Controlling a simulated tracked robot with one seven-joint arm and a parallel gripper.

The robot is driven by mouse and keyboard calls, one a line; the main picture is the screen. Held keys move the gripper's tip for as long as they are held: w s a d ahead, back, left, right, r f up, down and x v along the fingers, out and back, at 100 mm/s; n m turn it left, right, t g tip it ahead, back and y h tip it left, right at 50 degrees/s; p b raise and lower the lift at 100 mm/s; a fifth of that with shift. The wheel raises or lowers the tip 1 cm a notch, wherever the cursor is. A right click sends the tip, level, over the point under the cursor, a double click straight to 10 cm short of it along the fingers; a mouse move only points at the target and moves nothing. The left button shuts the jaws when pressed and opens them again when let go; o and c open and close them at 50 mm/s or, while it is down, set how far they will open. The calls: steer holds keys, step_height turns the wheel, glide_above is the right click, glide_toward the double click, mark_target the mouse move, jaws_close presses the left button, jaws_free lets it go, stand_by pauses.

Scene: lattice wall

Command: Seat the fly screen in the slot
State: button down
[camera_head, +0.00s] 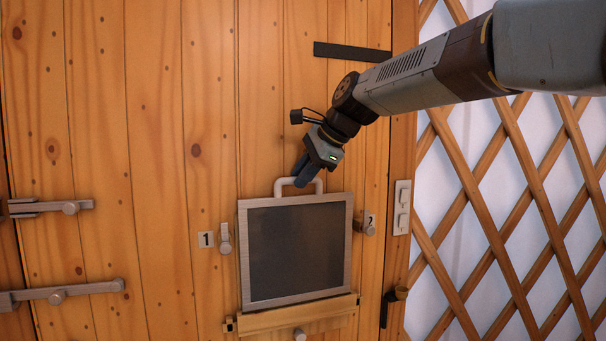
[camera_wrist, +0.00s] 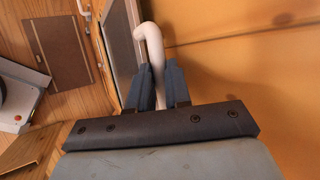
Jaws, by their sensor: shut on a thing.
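The fly screen (camera_head: 297,250) is a dark mesh panel in a grey frame with a pale loop handle (camera_head: 299,184) on top. It stands nearly upright against the plank door, slightly tilted in the picture. My gripper (camera_head: 304,172) is shut on the handle from above. In the wrist view the blue fingers (camera_wrist: 157,85) sit on both sides of the white handle (camera_wrist: 152,40), with the screen's frame beside it. The screen's lower edge is at a wooden ledge (camera_head: 295,317); I cannot tell whether it is inside the slot.
A turn catch (camera_head: 225,238) by label 1 (camera_head: 206,239) is left of the screen. Another catch (camera_head: 369,228) by label 2 is at its right edge. Metal bolts (camera_head: 57,294) are at left. A switch plate (camera_head: 402,207) and lattice wall (camera_head: 500,200) are at right.

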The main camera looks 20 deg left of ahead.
mark_target(300, 197)
steer(key=shift+f, duration=2.3)
stand_by(1.5)
steer(key=c, duration=1)
jaws_free()
steer(key=shift+o, duration=1.3)
steer(key=shift+r, duration=0.2)
steer(key=shift+c, duration=0.2)
steer(key=shift+d+r, duration=0.1)
steer(key=shift+r, duration=0.05)
steer(key=o, duration=0.4)
steer(key=shift+v, duration=1.05)
steer(key=shift+o, duration=0.2)
steer(key=shift+a+r+v, duration=0.15)
steer(key=shift+v, duration=0.8)
steer(key=shift+a+r+v, duration=0.15)
steer(key=shift+v, duration=0.75)
